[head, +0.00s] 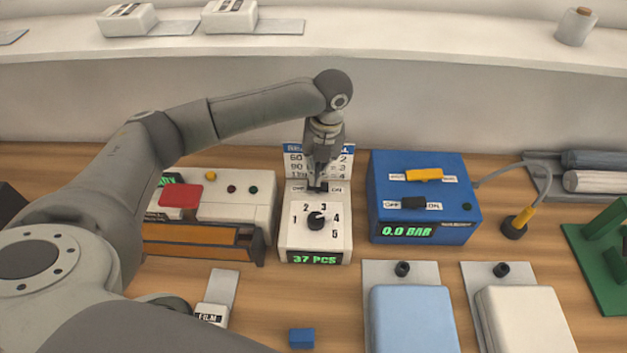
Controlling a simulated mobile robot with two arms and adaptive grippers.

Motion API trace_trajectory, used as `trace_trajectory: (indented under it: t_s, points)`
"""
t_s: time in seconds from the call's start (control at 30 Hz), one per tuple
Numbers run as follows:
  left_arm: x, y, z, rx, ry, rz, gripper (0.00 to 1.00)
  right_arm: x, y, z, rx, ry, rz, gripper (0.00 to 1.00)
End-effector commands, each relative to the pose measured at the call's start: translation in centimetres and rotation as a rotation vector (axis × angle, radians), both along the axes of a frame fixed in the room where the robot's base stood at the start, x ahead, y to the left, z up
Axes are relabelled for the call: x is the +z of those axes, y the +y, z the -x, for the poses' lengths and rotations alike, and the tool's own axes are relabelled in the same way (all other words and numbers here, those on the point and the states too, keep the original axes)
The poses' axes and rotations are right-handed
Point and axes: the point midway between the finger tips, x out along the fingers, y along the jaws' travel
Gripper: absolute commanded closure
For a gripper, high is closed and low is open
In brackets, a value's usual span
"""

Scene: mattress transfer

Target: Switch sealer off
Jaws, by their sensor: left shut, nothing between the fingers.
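A white control box (286,240) stands at the middle of the bench. It has a black dial (316,221) numbered 1 to 5, a green display (314,259) reading "37 PCS", and an OFF/ON switch strip (337,188) near its top, OFF left and ON right. My left gripper (318,184) points down, shut and empty, with its fingertips at this strip. They partly hide the switch, so I cannot tell its position or whether they touch it. A white machine (235,207) with a red pad and orange-brown front bar stands just left. My right gripper is out of view.
A blue box (385,165) with yellow and black switches and a "0.0 BAR" display stands close on the right. Light blue (415,320) and white (525,320) padded blocks lie in front. A small blue block (301,338) lies at the front edge of view.

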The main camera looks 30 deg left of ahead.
Motion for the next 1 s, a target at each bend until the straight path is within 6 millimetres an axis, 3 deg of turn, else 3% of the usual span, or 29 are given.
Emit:
trace_trajectory:
  t_s: [0.3, 1.0]
  points:
    - [-4.4, 0.5, 0.3, 0.0, 0.0, -0.001, 1.0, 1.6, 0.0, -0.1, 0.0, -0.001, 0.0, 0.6]
    - [-5.8, 0.8, 0.4, -0.001, -0.029, 0.063, 1.0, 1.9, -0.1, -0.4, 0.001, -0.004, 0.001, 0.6]
